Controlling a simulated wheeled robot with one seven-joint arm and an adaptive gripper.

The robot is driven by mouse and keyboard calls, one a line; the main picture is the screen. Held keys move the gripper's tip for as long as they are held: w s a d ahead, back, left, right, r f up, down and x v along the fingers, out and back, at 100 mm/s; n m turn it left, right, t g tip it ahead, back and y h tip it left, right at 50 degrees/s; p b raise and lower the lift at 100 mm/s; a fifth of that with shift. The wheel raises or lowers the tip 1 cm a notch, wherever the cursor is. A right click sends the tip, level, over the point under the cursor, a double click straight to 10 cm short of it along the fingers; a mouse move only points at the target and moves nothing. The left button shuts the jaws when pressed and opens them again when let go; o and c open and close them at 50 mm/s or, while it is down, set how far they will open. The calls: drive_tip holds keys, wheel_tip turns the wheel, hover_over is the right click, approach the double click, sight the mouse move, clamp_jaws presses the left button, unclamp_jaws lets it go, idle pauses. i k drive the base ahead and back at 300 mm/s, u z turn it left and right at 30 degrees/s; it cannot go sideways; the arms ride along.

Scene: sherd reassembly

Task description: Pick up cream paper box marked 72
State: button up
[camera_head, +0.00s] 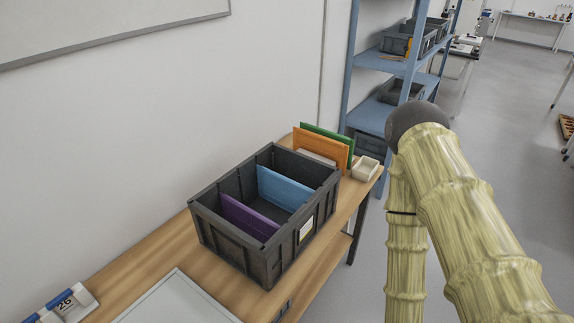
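A small cream box (365,169) with an open top sits at the far right corner of the wooden table. No number can be read on it, so I cannot tell whether it is the one marked 72. A pale item (317,157) lies partly hidden between the dark crate and the orange panel. My arm rises at the right, apart from the table. My gripper is not in view.
A dark crate (271,271) holding a purple panel (249,217) and a blue panel (284,188) stands on the table (150,262). Orange (322,147) and green (343,149) panels stand behind it. A blue shelf (371,115) stands beyond.

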sight(365, 169)
drive_tip(key=z, duration=0.05)
drive_tip(key=k, duration=0.45)
drive_tip(key=z, duration=0.85)
drive_tip(key=i, duration=1.15)
drive_tip(key=u, duration=0.1)
